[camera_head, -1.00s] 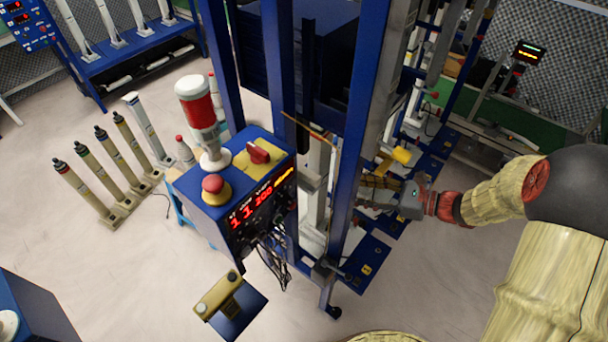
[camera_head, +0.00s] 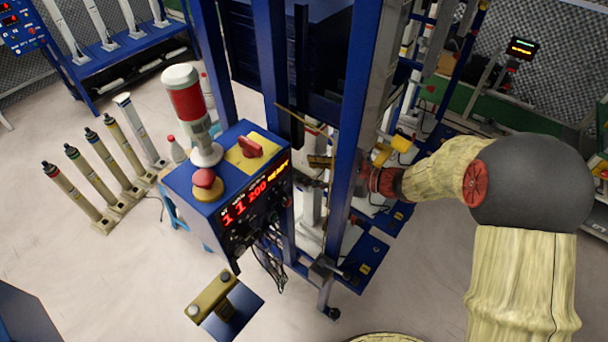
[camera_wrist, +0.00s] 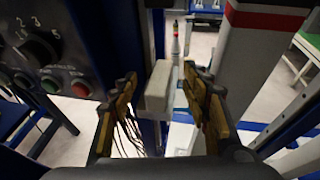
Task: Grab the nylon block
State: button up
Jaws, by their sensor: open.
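A pale off-white block (camera_wrist: 158,88), which looks like the nylon block, stands upright in the wrist view. My gripper (camera_wrist: 162,88) is open, with one brown-yellow finger on each side of the block. The block lies between the fingers, nearer the left one, and I cannot tell whether either finger touches it. In the head view my gripper (camera_head: 318,168) reaches in among the blue posts and is partly hidden by one. I cannot make out the block clearly there.
A blue post (camera_head: 354,130) stands in front of my wrist. A control box (camera_head: 215,205) with a red display is left of the gripper; its knob panel (camera_wrist: 50,50) is close in the wrist view. A thick white column (camera_wrist: 250,75) rises close on the right.

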jog(key=shift+w+a+f, duration=0.15)
jog(key=shift+w+a, duration=0.05)
jog(key=shift+a, duration=0.25)
jog(key=shift+c, duration=0.4)
jog(key=c, duration=1.1)
grip_shut()
